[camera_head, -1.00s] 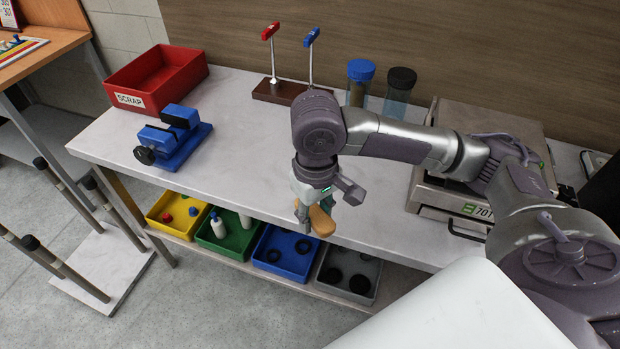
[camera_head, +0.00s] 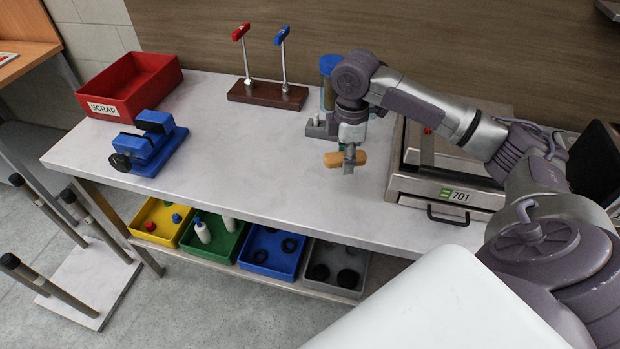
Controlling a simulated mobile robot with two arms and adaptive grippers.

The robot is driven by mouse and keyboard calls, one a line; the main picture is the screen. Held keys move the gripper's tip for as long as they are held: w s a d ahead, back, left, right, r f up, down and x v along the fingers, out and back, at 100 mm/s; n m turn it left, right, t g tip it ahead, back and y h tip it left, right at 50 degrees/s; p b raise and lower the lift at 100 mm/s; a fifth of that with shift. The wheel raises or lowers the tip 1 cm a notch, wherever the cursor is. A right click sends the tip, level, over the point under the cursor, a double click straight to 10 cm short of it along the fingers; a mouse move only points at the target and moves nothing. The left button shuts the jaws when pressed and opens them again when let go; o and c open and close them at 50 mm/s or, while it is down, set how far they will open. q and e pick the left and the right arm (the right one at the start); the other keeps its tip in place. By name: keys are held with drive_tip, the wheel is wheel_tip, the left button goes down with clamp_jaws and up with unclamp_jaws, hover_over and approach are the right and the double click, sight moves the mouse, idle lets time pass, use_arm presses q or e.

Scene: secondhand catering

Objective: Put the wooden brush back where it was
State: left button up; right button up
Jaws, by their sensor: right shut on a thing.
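The wooden brush (camera_head: 332,160), a short tan block, shows in the head view right of the middle. My right gripper (camera_head: 348,162) points down and is shut on the middle of it, with both ends sticking out at the sides. The brush appears to be held above the pale worktop (camera_head: 240,165), in front of a small grey block and left of the grey metal unit; its exact height is hard to tell. My left gripper is not in view.
A grey block with a white peg (camera_head: 318,125) and a blue-capped jar (camera_head: 327,70) stand behind the gripper. The grey unit marked 701 (camera_head: 455,195) is at right. A blue vise (camera_head: 150,145), red SCRAP bin (camera_head: 130,90) and hammer-like stand (camera_head: 267,95) are left. The worktop's middle is clear.

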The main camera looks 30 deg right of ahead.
drive_tip(key=p, duration=0.1)
hover_over(310, 186)
wheel_tip(310, 186, down, 5)
drive_tip(key=shift+r, duration=0.2)
drive_tip(key=shift+w+f, duration=0.1)
drive_tip(key=shift+f, duration=0.1)
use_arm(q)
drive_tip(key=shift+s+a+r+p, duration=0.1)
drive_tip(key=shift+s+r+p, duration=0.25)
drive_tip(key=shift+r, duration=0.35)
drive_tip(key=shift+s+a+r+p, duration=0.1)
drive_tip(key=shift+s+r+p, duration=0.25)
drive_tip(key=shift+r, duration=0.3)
use_arm(e)
drive_tip(key=shift+f, duration=1.95)
drive_tip(key=shift+f, duration=0.1)
drive_tip(key=o, duration=1.1)
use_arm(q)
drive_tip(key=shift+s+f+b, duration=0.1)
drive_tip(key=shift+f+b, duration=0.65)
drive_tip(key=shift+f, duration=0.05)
use_arm(e)
wheel_tip(310, 186, up, 12)
drive_tip(key=shift+r, duration=0.15)
